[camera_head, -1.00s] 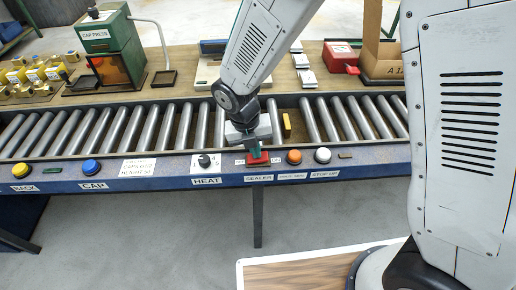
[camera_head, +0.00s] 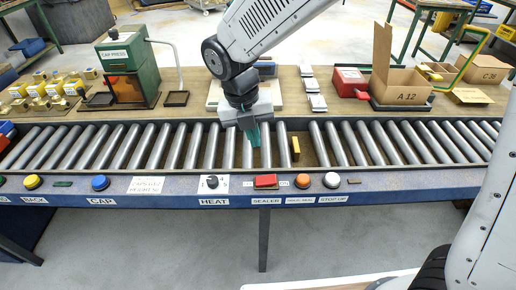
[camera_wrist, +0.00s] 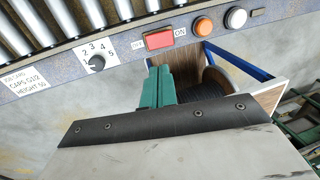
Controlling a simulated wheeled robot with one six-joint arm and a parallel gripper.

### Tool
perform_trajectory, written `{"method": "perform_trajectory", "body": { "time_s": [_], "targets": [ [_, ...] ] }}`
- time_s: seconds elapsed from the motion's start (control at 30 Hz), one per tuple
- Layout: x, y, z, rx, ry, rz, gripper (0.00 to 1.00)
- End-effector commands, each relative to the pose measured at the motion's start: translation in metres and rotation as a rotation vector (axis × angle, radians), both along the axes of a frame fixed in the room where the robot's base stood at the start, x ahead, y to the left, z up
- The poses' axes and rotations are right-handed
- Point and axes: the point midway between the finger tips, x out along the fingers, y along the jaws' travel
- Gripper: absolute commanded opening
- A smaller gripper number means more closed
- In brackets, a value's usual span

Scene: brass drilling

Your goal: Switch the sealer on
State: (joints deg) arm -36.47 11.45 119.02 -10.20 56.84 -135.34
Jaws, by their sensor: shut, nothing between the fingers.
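The sealer switch is a red rocker (camera_head: 266,181) on the blue front rail, above the SEALER label (camera_head: 266,201). In the wrist view the red rocker (camera_wrist: 159,40) sits between an OFF mark on its left and an ON mark (camera_wrist: 180,32) on its right. I cannot tell clearly which side is pressed in. My gripper (camera_head: 254,137) has green fingers, shut and empty, over the rollers behind the switch and apart from it. In the wrist view the green fingers (camera_wrist: 159,85) show below the switch.
The heat dial (camera_head: 212,182) is left of the switch. An orange button (camera_head: 303,181) and a white button (camera_head: 331,181) are to its right. A yellow block (camera_head: 295,148) stands among the rollers. Behind are a green cap press (camera_head: 128,65) and a cardboard box (camera_head: 402,88).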

Motion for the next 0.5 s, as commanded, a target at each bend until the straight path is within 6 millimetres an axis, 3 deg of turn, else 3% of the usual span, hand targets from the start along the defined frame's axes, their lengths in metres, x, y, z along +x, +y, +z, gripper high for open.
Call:
{"method": "perform_trajectory", "body": {
  "time_s": [0.4, 0.5],
  "targets": [
    [-0.0002, 0.0009, 0.0057, -0.001, 0.001, 0.000, 0.00],
    [-0.0012, -0.0071, 0.0082, 0.000, -0.001, -0.002, 0.00]
  ]
}}
